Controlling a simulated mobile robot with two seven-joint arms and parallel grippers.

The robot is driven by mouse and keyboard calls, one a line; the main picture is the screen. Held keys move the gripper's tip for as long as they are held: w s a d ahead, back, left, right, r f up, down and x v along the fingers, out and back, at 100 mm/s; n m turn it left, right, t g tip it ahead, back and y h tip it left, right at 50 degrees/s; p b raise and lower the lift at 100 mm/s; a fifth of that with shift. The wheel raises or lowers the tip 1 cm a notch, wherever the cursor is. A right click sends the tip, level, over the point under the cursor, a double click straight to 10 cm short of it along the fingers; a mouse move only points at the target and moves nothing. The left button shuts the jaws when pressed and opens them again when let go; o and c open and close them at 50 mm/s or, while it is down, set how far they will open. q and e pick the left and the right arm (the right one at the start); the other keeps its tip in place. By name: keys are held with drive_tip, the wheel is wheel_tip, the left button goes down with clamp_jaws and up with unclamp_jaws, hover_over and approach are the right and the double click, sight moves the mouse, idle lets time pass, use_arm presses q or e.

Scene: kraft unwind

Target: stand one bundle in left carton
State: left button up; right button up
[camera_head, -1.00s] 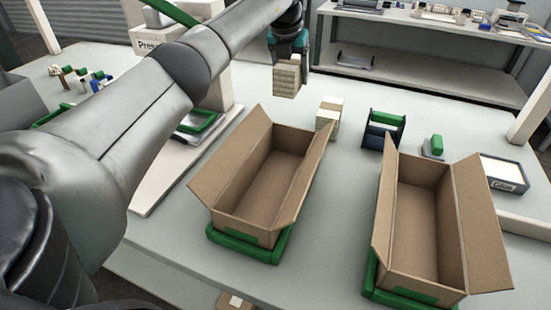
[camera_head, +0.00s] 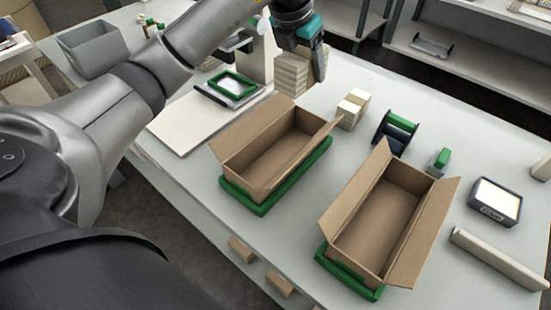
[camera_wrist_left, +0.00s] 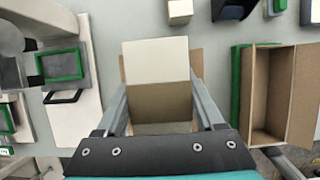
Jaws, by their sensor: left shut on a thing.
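My left gripper (camera_head: 303,50) is shut on a pale, stacked bundle (camera_head: 291,75), held upright in the air. In the head view the bundle shows just beyond the far end of the left carton (camera_head: 265,157), an open brown box on a green-edged base. In the left wrist view the bundle (camera_wrist_left: 156,60) sits between the fingers and hides much of the left carton, whose flap (camera_wrist_left: 197,64) shows beside it. The inside of the left carton that shows in the head view is empty. My right gripper is out of view.
An open, empty right carton (camera_head: 375,228) stands to the right. More pale blocks (camera_head: 352,109), a dark green-topped holder (camera_head: 396,130), a small green-topped item (camera_head: 438,160) and a labelled tray (camera_head: 495,201) lie behind and to the right. A white board with a green frame (camera_head: 233,86) is left.

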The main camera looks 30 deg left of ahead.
use_arm(q)
drive_tip(key=shift+s, duration=0.25)
drive_tip(key=b, duration=0.2)
hover_over(300, 143)
drive_tip(key=s, duration=0.1)
drive_tip(key=f, duration=1.5)
drive_tip(key=shift+s+a, duration=0.15)
drive_tip(key=shift+s, duration=0.05)
drive_tip(key=shift+f, duration=2.4)
drive_tip(key=shift+b, duration=0.3)
drive_tip(key=shift+f, duration=0.15)
drive_tip(key=o, duration=1.2)
